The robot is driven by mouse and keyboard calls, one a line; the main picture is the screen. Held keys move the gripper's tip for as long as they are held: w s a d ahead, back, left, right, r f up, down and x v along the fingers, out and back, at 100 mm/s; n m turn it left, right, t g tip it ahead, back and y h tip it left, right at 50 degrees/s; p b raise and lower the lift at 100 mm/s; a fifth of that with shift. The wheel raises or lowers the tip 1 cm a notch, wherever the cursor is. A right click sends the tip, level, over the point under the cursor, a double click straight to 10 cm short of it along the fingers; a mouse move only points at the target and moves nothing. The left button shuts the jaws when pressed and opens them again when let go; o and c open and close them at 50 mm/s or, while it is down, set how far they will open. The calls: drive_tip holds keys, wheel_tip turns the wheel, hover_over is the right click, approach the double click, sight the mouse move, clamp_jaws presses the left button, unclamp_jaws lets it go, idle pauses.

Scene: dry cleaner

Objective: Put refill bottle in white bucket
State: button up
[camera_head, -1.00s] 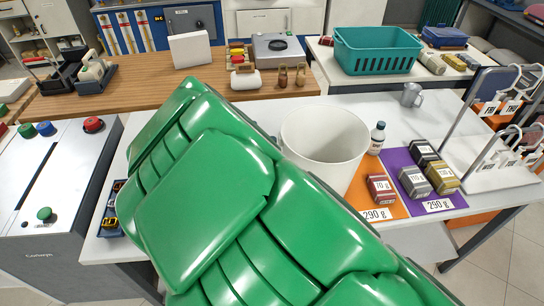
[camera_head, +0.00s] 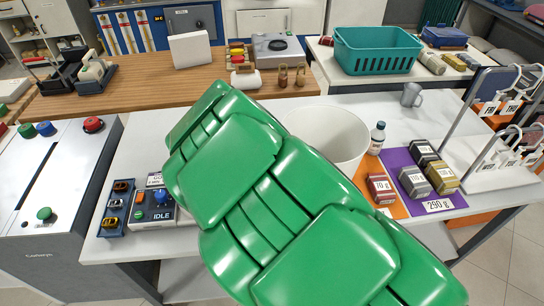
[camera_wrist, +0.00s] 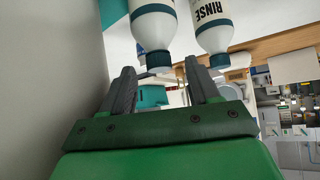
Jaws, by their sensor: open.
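The white bucket (camera_head: 325,135) stands upright on the white table, partly hidden by my green arm. One white bottle with a dark cap (camera_head: 376,138) stands just right of it. The wrist view appears upside down and shows two white bottles with dark teal caps: one (camera_wrist: 153,25) ahead of the finger gap, and one labelled RINSE (camera_wrist: 213,25) to its right. I cannot read which is the refill bottle. My gripper (camera_wrist: 163,80) is open, with nothing visibly held. My arm hides the gripper in the head view. A pale grey surface, perhaps the bucket wall, fills the wrist view's left side.
Orange and purple mats (camera_head: 440,206) with several labelled weights lie right of the bucket. A metal mug (camera_head: 411,95) and a white rack (camera_head: 490,160) stand beyond. A control box reading IDLE (camera_head: 154,212) is at left. A teal basket (camera_head: 377,50) stands behind.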

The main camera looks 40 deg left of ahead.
drive_tip(key=shift+x, duration=2.65)
drive_tip(key=shift+s+f, duration=0.1)
clamp_jaws()
